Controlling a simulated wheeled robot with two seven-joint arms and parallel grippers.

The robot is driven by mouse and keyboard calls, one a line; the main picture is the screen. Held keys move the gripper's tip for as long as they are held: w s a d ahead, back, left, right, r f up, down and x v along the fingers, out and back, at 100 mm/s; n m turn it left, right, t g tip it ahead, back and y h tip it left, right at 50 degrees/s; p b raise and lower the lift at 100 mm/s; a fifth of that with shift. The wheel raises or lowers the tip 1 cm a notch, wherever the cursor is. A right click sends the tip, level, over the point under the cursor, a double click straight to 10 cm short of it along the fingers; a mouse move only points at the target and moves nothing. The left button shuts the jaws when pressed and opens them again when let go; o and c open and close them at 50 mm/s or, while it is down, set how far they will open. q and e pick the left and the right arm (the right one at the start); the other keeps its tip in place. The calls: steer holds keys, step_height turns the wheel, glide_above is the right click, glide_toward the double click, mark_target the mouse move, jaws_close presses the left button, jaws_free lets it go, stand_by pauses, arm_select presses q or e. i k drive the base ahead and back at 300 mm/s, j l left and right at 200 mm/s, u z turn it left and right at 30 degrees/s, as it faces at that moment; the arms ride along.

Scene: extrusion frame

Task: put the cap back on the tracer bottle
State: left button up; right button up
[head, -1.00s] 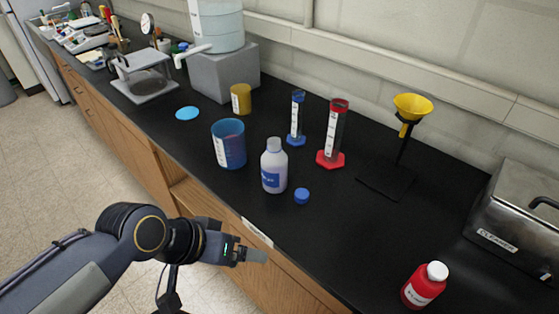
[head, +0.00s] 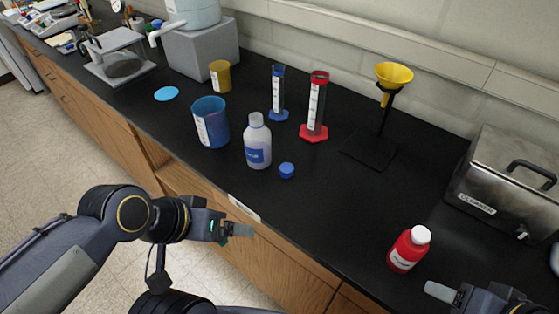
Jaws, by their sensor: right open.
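A white bottle (head: 257,145) with a blue label stands upright near the front of the black bench, its narrow white neck bare. A small blue cap (head: 287,171) lies on the bench just right of it, apart from it. My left gripper (head: 240,231) is beyond the bench's front edge, below and left of the bottle, touching neither; its jaw gap does not show. My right gripper (head: 441,293) enters at the bottom right corner, open, with only part of it in view, near a red bottle (head: 407,250) with a white cap.
A blue beaker (head: 210,124) stands left of the white bottle. Blue (head: 278,93) and red (head: 315,105) cylinders stand behind it. A yellow funnel (head: 394,74) on a stand and a metal cleaner box (head: 490,185) are to the right. The bench between cap and red bottle is clear.

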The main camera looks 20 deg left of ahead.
mark_target(257, 137)
steer(key=k, duration=0.65)
steer(key=z, duration=2)
steer(key=j+z, duration=0.1)
steer(key=z, duration=0.2)
steer(key=k+j, duration=0.2)
steer(key=j, duration=0.15)
steer(key=k+j, duration=0.15)
steer(key=j, duration=0.2)
steer(key=k+j, duration=0.2)
steer(key=j, duration=0.15)
steer(key=k+j, duration=0.2)
steer(key=j, duration=0.2)
steer(key=k+j, duration=0.15)
steer(key=j, duration=0.2)
steer(key=k+j, duration=0.1)
steer(key=j, duration=0.3)
